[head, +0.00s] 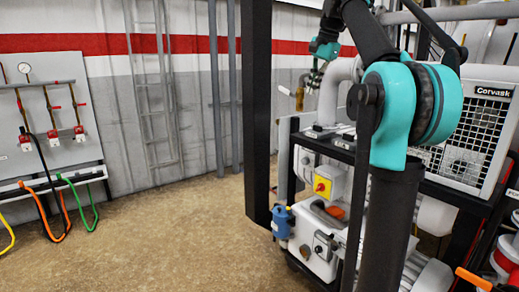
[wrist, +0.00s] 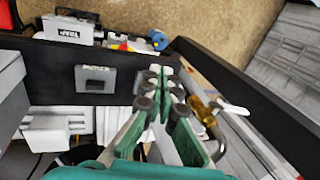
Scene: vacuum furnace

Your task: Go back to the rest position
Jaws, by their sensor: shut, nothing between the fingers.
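My gripper (wrist: 160,72) shows in the wrist view with its green and grey fingers drawn together at the tips and nothing between them. It is over the dark frame beam (wrist: 60,62) of the furnace rig, and I cannot tell how far above. A brass valve with a white lever (wrist: 232,108) is just right of the fingers. In the head view my teal and black arm rises at the right and bends toward the back. Its teal wrist (head: 325,48) is near the grey pipe (head: 330,92); the fingertips are too small to make out clearly.
The rig's black post (head: 257,120) stands left of my arm. A yellow box with a red switch (head: 324,186) and a blue-topped unit (head: 281,221) sit low on the rig. A Corvask unit (head: 470,120) is at the right. The floor (head: 170,235) at left is clear; hoses (head: 65,212) hang by the wall panel.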

